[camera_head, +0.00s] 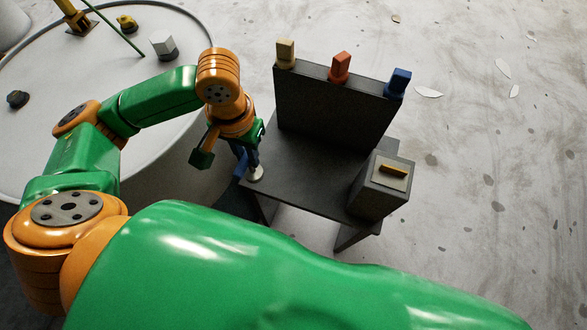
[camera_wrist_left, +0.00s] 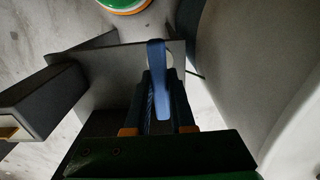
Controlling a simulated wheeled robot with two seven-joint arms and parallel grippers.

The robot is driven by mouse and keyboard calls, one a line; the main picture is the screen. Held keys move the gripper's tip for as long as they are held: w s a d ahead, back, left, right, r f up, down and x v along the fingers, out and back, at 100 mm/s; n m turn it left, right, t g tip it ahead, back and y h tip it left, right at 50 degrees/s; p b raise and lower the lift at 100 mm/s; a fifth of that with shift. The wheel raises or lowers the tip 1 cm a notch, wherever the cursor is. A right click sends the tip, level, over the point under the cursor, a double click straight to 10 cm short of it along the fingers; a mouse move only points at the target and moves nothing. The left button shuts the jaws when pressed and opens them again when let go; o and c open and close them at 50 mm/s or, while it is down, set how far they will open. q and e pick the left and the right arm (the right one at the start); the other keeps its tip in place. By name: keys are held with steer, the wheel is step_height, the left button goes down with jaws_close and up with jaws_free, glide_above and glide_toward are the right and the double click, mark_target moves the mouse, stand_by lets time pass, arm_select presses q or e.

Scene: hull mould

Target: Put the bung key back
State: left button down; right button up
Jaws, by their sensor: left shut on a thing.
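My left gripper (camera_head: 251,166) is shut on a blue bar-shaped thing, which I take to be the bung key (camera_head: 240,166). It is low beside the left edge of the dark stand (camera_head: 305,178). In the left wrist view the blue bar (camera_wrist_left: 158,75) shows between the fingers (camera_wrist_left: 160,105) of my left gripper. A small pale round piece (camera_head: 255,174) shows just below the fingertips, partly behind the bar in the wrist view. I cannot tell whether the bar touches the stand. My right gripper is not in view.
The stand's upright back panel (camera_head: 330,110) carries a cream block (camera_head: 285,52), a red block (camera_head: 340,66) and a blue block (camera_head: 398,82). A grey box (camera_head: 382,190) with a yellow bar (camera_head: 393,170) stands at its right. A round white table (camera_head: 60,120) is at the left.

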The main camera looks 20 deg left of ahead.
arm_select(q)
steer(key=w+d+f, duration=0.2)
steer(key=f, duration=0.1)
steer(key=w+d+f+b, duration=0.1)
steer(key=w+d+f, duration=0.1)
steer(key=d+f, duration=0.1)
steer(key=w+d+f+b, duration=0.1)
steer(key=w+d+f, duration=0.1)
steer(key=f, duration=0.3)
steer(key=shift+w+d, duration=0.2)
steer(key=shift+w, duration=0.05)
steer(key=c, duration=0.8)
jaws_free()
steer(key=shift+f, duration=0.1)
steer(key=shift+o, duration=0.2)
step_height(320, 180, up, 12)
steer(key=p, duration=0.1)
steer(key=shift+p, duration=0.35)
